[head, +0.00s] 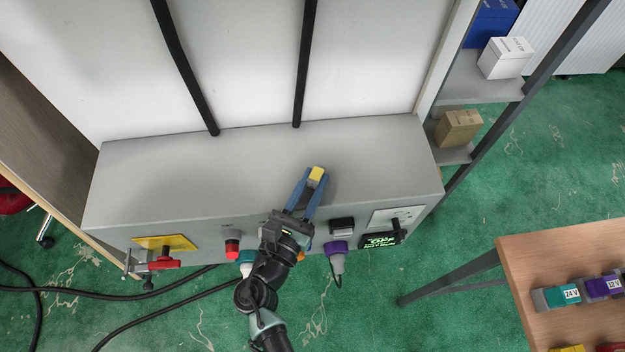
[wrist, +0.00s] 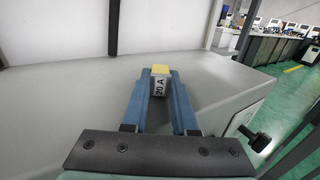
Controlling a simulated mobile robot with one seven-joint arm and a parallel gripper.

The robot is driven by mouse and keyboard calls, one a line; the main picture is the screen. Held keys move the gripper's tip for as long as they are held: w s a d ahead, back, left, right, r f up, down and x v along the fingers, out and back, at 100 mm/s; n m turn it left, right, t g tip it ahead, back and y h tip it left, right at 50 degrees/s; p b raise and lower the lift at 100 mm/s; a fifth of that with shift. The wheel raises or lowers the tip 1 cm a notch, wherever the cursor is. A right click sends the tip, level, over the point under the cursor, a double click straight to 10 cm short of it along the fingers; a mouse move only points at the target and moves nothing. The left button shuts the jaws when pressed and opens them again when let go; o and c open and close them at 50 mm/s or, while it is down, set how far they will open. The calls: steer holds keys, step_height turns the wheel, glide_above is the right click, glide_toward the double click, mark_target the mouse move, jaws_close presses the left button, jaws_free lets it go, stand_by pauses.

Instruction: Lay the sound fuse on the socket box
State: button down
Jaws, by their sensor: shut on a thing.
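A small fuse (wrist: 159,84) with a yellow end and a pale face marked "20 A" is between the fingertips of my gripper (wrist: 160,92) in the wrist view. In the head view its yellow top (head: 317,173) shows at the tips of the blue fingers of my gripper (head: 312,182). The gripper is shut on it, over the grey top of the socket box (head: 200,170). I cannot tell whether the fuse touches that top. The box front carries a purple plug (head: 336,256), a teal plug (head: 246,258), a red knob (head: 232,246) and a lit green display (head: 381,239).
A red-handled switch on a yellow plate (head: 165,243) juts out at the box's left front. A wooden table (head: 530,250) at right bears teal and purple blocks. A shelf (head: 475,90) with small boxes stands behind right. The box top is otherwise clear.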

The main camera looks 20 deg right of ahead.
steer(key=shift+f, duration=0.1)
steer(key=c, duration=0.6)
jaws_free()
